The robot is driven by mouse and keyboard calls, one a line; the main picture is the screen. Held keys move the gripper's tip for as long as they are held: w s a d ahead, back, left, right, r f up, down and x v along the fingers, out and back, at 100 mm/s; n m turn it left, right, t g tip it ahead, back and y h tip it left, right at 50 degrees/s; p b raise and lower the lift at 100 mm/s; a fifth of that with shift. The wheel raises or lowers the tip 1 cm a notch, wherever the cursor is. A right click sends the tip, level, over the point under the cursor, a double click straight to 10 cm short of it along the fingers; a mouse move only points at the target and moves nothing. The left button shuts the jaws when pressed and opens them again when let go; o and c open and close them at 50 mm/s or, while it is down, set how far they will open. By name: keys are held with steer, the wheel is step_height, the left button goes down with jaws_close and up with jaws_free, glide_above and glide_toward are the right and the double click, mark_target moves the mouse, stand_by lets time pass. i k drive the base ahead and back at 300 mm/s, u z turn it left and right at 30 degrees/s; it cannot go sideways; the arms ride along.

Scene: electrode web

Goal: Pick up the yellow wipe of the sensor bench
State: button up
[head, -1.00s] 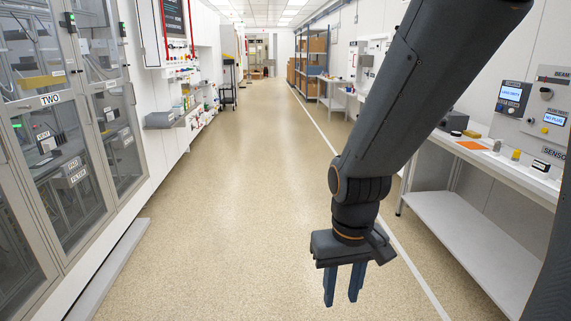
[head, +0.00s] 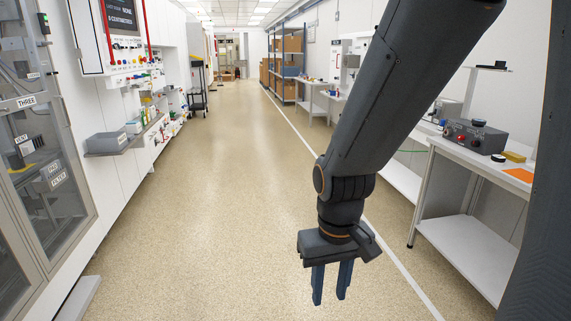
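A small yellow item (head: 514,156), perhaps the yellow wipe, lies on the white bench (head: 455,150) at the right. It is too small to tell whether it is a folded cloth or a block. My gripper (head: 332,284) hangs fingers down over the open floor, left of the bench and well apart from it. Its two blue fingers stand apart with nothing between them.
An orange sheet (head: 519,175), a round black-and-green item (head: 498,158) and a dark control box (head: 475,136) are on the bench. A lower shelf (head: 460,248) runs beneath. Cabinets (head: 45,170) line the left wall. The aisle floor (head: 220,190) is clear.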

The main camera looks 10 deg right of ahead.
mark_target(512, 156)
steer(key=z, duration=0.35)
steer(key=i, duration=1.7)
steer(key=z, duration=1.45)
steer(key=i, duration=1.5)
steer(key=z, duration=1)
steer(key=i, duration=0.7)
steer(key=u, duration=0.05)
